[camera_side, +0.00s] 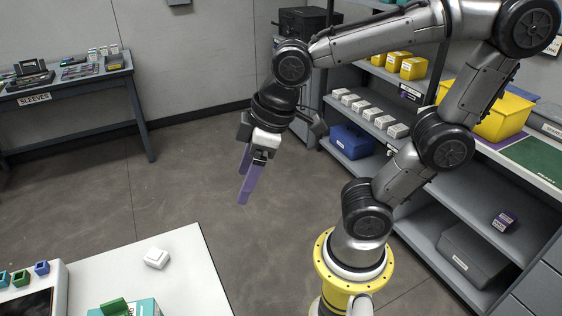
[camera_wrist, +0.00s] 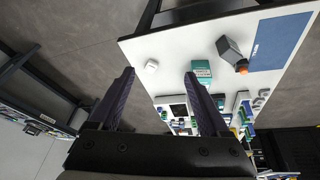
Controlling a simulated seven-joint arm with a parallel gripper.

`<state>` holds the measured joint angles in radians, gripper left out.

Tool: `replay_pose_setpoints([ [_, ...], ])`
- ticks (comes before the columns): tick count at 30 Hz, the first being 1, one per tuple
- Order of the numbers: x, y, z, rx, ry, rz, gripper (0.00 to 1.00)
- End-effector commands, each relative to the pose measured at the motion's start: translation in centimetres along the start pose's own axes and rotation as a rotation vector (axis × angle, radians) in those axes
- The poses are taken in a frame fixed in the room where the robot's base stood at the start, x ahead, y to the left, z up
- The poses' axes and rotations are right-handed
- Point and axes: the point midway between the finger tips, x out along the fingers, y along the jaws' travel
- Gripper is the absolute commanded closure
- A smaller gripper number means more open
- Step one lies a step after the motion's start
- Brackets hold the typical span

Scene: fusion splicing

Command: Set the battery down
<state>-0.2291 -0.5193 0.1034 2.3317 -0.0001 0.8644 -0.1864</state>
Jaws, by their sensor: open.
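A small white block (camera_side: 157,258), which I take to be the battery, rests on the white table (camera_side: 195,262) near its far edge. It also shows in the wrist view (camera_wrist: 151,66), appearing between my fingertips but well beyond them. My gripper (camera_side: 243,188) has purple fingers, is open and holds nothing. It hangs in the air, up and to the right of the block in the side view, apart from it. In the wrist view my gripper (camera_wrist: 159,75) shows its two fingers spread.
A teal box (camera_side: 140,308) and a device with coloured blocks (camera_side: 42,268) share the white table. A blue mat (camera_wrist: 280,42) lies on it in the wrist view. Shelves with several similar white blocks (camera_side: 372,113) stand at right. A sleeves bench (camera_side: 70,85) stands at back left.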

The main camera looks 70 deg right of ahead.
Motion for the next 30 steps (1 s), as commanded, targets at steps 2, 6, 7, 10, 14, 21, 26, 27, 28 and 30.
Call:
replay_pose_setpoints([
  [2,-1.5,1.5,2.3,0.155,0.051,0.044,0.2],
  [6,-2.6,2.4,5.0,0.329,0.101,0.09,0.2],
  [7,-2.7,2.5,5.4,0.352,0.108,0.096,0.2],
  [10,-2.9,2.7,6.0,0.393,0.12,0.107,0.2],
  [14,-2.9,2.7,6.1,0.401,0.121,0.108,0.2],
  [21,-2.9,2.7,6.0,0.397,0.121,0.107,0.2],
  [26,-2.9,2.7,6.0,0.396,0.121,0.107,0.2],
  [27,-2.9,2.7,6.0,0.396,0.121,0.107,0.2],
  [28,-2.9,2.7,6.0,0.396,0.121,0.107,0.2],
  [30,-2.9,2.7,6.0,0.396,0.121,0.107,0.2],
])
